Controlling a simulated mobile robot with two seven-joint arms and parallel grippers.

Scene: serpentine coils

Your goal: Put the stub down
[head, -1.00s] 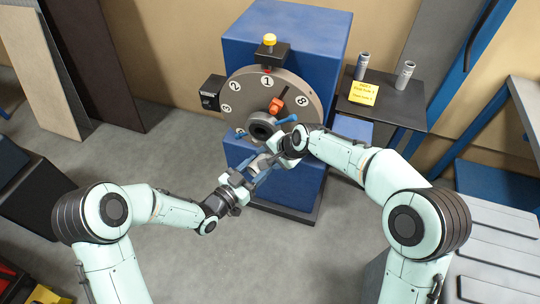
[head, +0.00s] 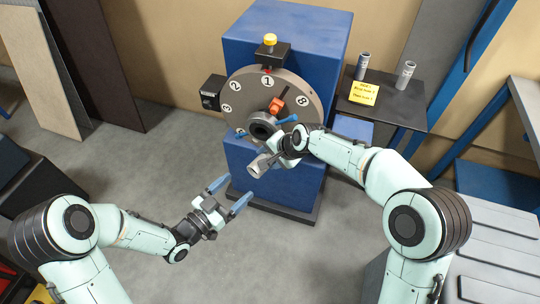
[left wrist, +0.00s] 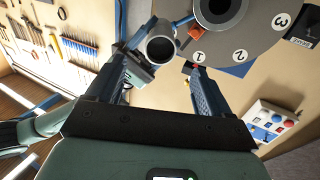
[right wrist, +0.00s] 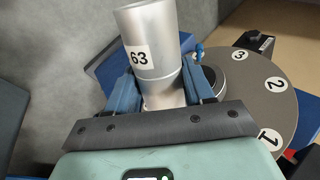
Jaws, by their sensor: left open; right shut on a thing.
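The stub (head: 257,167) is a silvery metal tube held in front of the blue machine, below the numbered disc's hub. My right gripper (right wrist: 163,88) is shut on it, and the right wrist view shows the stub (right wrist: 150,35) with a "63" label and a wider outer part. My left gripper (head: 230,194) is open and empty, below and left of the stub and apart from it. In the left wrist view the stub's open round end (left wrist: 160,48) shows beyond the left fingers. The right fingertips are partly hidden in the head view.
The grey numbered disc (head: 243,93) with a dark hub (head: 262,129) and orange piece (head: 277,105) is on the blue machine (head: 290,35). Floor is clear lower middle.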

